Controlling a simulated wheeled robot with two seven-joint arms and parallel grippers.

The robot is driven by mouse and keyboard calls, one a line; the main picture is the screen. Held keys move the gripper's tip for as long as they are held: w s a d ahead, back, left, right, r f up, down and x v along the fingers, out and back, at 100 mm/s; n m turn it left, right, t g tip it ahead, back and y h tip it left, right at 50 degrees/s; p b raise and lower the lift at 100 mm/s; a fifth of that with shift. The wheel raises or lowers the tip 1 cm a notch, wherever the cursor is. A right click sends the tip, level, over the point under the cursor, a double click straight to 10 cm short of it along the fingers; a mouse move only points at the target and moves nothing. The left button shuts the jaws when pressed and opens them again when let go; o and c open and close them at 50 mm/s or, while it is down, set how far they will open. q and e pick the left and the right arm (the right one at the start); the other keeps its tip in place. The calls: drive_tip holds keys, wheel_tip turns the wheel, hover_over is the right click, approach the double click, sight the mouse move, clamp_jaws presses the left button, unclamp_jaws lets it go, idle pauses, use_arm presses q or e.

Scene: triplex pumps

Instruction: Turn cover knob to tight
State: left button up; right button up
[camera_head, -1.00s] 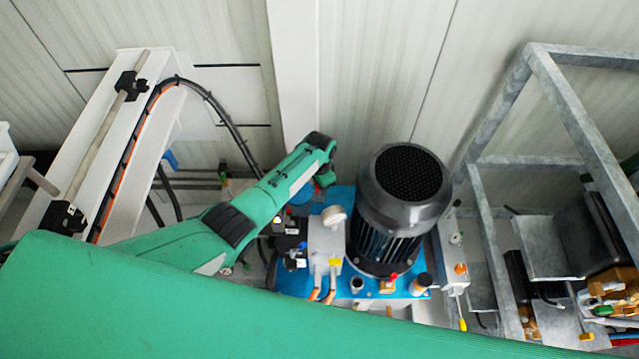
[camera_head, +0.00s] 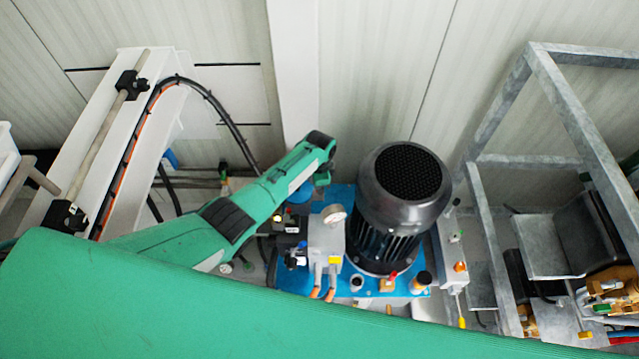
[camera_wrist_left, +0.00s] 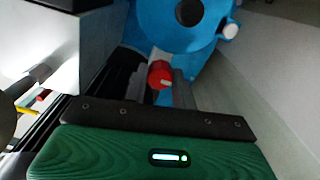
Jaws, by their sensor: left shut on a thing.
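A red knob (camera_wrist_left: 160,75) with a pale stub above it shows in the left wrist view. It stands in front of a blue round cover (camera_wrist_left: 172,25) with a dark opening. My left gripper (camera_wrist_left: 158,88) is shut on the red knob. The fingers and the knob are hidden there. My right gripper is not in view.
A large black motor (camera_head: 400,195) stands just right of my left wrist. A grey block with a gauge (camera_head: 334,214) sits between them. A galvanized frame (camera_head: 570,100) stands at the right. A white beam with a black hose (camera_head: 215,100) is at the left.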

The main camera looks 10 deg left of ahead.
use_arm(q)
drive_tip(key=o, duration=1)
wheel_tip(320, 180, up, 14)
drive_tip(key=shift+p, duration=0.3)
